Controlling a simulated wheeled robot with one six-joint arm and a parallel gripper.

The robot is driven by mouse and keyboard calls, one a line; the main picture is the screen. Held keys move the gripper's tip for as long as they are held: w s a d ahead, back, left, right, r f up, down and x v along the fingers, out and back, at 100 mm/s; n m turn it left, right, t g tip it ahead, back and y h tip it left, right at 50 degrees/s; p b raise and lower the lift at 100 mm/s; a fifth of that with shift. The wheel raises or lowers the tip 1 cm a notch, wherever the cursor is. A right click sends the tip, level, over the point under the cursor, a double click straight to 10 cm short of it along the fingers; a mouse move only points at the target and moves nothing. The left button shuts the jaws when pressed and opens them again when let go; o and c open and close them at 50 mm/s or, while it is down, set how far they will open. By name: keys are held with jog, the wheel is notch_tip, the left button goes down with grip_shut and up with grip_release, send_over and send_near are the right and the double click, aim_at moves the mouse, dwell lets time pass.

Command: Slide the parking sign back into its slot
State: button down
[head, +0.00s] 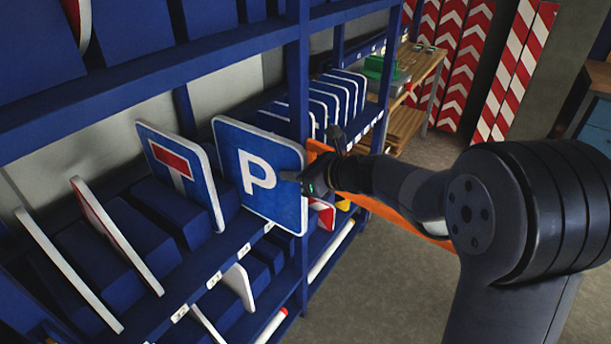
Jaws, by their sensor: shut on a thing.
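The parking sign (259,179), a blue square plate with a white border and a white P, stands roughly upright at the front of the blue shelf (215,262). It is just left of a blue upright post and its face is turned toward me. My gripper (303,181) is at the sign's right edge and is shut on it. The fingertips lie close against the sign's face. The sign's lower left part is close to the shelf's front edge; whether it touches the shelf I cannot tell. The slot behind the sign is hidden by it.
A dead-end sign (181,172) with a red bar stands in a slot to the left. Further left are signs seen edge-on (117,236) between blue dividers. Several white-edged signs (330,97) stand beyond the post. Red-and-white panels (468,65) stand at the back.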

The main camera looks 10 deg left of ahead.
aim_at(230, 146)
jog(key=w+a+p, duration=0.2)
jog(key=a, duration=0.3)
jog(key=w+a+p, duration=0.2)
jog(key=a, duration=0.4)
jog(key=w+a+p, duration=0.2)
jog(key=w+a, duration=0.1)
jog(key=a, duration=0.3)
jog(key=shift+w+a+r, duration=0.1)
jog(key=shift+a+r, duration=0.05)
jog(key=shift+r, duration=0.05)
jog(key=shift+w+a+f, duration=0.1)
jog(key=shift+a, duration=0.15)
jog(key=shift+f+b, duration=0.5)
jog(key=shift+f, duration=0.3)
jog(key=c, duration=1.6)
grip_release()
jog(key=shift+o, duration=1.4)
jog(key=shift+f, duration=0.1)
jog(key=shift+d, duration=0.1)
jog(key=b+v, duration=0.2)
jog(key=v, duration=0.8)
jog(key=shift+d+r+b, duration=0.2)
jog(key=shift+b, duration=0.2)
jog(key=shift+s+d, duration=0.1)
jog(key=shift+s, duration=0.15)
